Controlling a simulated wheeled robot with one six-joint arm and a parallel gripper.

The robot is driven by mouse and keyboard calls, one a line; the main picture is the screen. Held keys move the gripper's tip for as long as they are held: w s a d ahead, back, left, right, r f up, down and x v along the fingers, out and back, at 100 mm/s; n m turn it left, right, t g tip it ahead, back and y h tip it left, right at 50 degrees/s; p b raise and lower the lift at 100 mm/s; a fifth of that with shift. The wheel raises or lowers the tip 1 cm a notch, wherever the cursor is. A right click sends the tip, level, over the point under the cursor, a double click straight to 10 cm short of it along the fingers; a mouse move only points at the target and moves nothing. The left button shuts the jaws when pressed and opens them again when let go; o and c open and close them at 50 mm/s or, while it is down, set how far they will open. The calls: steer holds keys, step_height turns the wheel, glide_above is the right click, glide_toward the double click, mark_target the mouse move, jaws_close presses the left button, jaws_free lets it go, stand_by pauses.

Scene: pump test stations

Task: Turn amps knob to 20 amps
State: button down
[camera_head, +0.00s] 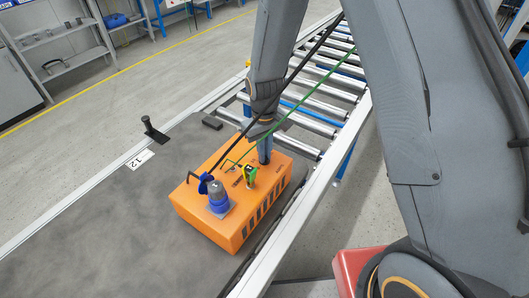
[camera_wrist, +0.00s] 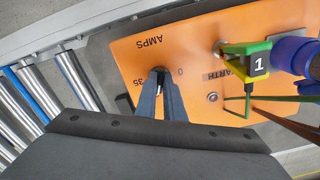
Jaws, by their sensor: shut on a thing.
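The orange pump test box (camera_head: 225,235) stands on a dark grey mat, and its top panel (camera_wrist: 200,40) fills much of the wrist view. The panel shows upside down there, with the AMPS label, a 35 mark at left and a 0 mark at right. My gripper (camera_wrist: 160,78) is shut on the small dark amps knob (camera_wrist: 159,69) between these marks. The fingers hide most of the knob, so I cannot tell its pointer or exact setting. In the head view, my gripper (camera_head: 264,158) reaches down to the box's far end, hiding the knob.
A blue plug (camera_head: 218,195) and a green-yellow clamp marked 1 (camera_head: 250,176) stand on the box near my gripper. Black and green cables cross above it. A roller conveyor (camera_head: 325,90) lies beyond, and a black-handled part (camera_head: 153,130) stands at left. The mat's near left is clear.

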steer(key=shift+w+m, duration=0.1)
steer(key=shift+m, duration=0.5)
steer(key=c, duration=1.9)
jaws_free()
steer(key=shift+o, duration=0.2)
steer(key=shift+r, duration=0.15)
steer(key=shift+r+b, duration=0.85)
steer(key=shift+r, duration=2.95)
steer(key=s+d+r+m, duration=0.2)
steer(key=s+d+r, duration=0.1)
steer(key=s+d, duration=0.4)
steer(key=s+d+r+m+t, duration=0.1)
steer(key=s+d+r, duration=0.3)
steer(key=s+d, duration=0.4)
steer(key=shift+d+r+m, duration=0.15)
steer(key=shift+r+m, duration=0.15)
steer(key=shift+m, duration=0.4)
